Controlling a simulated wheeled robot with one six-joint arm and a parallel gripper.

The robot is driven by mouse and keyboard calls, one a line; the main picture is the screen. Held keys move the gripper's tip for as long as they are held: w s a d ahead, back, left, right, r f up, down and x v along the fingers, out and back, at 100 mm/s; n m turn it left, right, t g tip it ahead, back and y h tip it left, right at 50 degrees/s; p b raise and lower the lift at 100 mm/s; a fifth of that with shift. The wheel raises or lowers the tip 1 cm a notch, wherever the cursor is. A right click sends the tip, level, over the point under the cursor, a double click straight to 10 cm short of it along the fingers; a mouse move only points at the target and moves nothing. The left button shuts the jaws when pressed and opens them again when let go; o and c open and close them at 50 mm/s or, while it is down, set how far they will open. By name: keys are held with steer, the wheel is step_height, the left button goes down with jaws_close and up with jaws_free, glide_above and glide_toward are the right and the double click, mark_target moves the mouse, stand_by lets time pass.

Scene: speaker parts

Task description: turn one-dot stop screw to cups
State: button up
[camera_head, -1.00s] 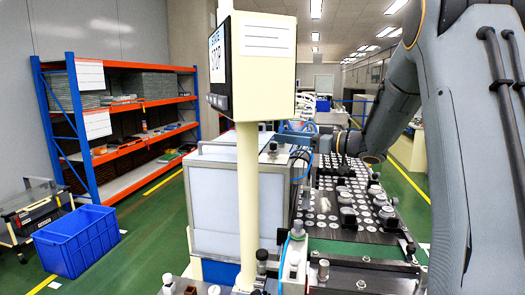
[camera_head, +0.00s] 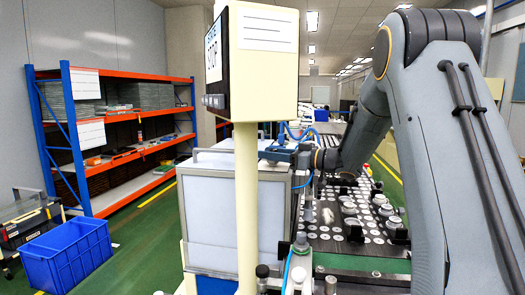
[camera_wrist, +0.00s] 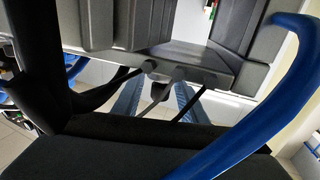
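Several upright knobs and posts stand at the front edge of the work area, among them a black-topped one (camera_head: 262,271) and a metal one (camera_head: 300,242). I cannot make out any dots, so I cannot tell which is the one-dot stop screw. Behind them a dark plate (camera_head: 325,243) carries rows of pale round discs and several metal cups (camera_head: 350,208). My arm reaches left across the plate, its wrist ending beside the white box. My gripper's fingertips are not clear in the head view.
A cream post with a STOP sign box (camera_head: 262,60) stands in front of a white cabinet (camera_head: 235,215). A blue hose (camera_wrist: 255,120) crosses the wrist view close up. A blue bin (camera_head: 68,258) and an orange shelf (camera_head: 120,80) are at left, with green floor between.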

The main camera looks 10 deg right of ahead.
steer(key=shift+p+x, duration=0.35)
steer(key=shift+x, duration=1.05)
steer(key=shift+s, duration=0.1)
jaws_close()
